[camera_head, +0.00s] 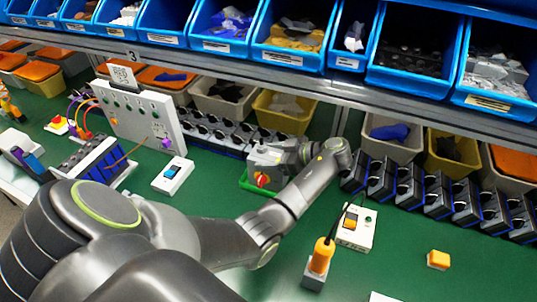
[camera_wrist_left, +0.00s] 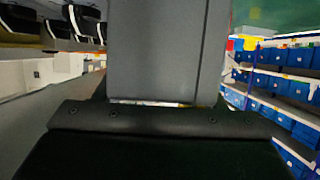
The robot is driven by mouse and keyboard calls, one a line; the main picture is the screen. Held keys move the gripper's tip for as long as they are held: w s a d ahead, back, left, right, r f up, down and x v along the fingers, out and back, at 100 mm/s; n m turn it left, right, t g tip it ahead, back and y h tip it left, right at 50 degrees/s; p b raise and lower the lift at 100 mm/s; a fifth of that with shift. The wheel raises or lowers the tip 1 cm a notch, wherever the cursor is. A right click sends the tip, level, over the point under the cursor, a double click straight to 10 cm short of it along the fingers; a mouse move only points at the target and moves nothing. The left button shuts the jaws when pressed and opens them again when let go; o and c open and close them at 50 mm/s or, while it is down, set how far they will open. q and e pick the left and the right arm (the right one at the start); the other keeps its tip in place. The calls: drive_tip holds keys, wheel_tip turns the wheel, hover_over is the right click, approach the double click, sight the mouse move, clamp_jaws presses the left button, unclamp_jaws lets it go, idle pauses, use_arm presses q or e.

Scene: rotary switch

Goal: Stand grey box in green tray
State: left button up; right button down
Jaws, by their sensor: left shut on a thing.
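The grey box (camera_head: 266,167) has a red and yellow rotary knob on its front and appears upright in the middle of the bench. It is in or just above the green tray (camera_head: 246,184); I cannot tell whether it touches the tray's floor. In the left wrist view a large grey face (camera_wrist_left: 165,45), which looks like the box, fills the upper middle. My right gripper is out of view.
Black modules (camera_head: 217,130) stand in a row close behind the box, with more (camera_head: 440,196) to the right. A white switch (camera_head: 173,176) lies to the left. An orange-handled tool (camera_head: 321,256) stands upright near the front, beside a white switch plate (camera_head: 356,229).

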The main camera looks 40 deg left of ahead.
use_arm(q)
drive_tip(key=o, duration=1.3)
drive_tip(key=shift+d+f, duration=0.2)
drive_tip(key=shift+f, duration=0.05)
drive_tip(key=shift+o, duration=1.3)
drive_tip(key=shift+a, duration=0.15)
drive_tip(key=shift+o, duration=1)
drive_tip(key=shift+a, duration=0.1)
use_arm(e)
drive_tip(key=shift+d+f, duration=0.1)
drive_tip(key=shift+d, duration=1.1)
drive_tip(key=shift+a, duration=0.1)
use_arm(q)
drive_tip(key=shift+r, duration=0.15)
drive_tip(key=p+v, duration=0.9)
drive_tip(key=v, duration=0.8)
drive_tip(key=shift+w+d, duration=0.2)
drive_tip(key=shift+d, duration=0.05)
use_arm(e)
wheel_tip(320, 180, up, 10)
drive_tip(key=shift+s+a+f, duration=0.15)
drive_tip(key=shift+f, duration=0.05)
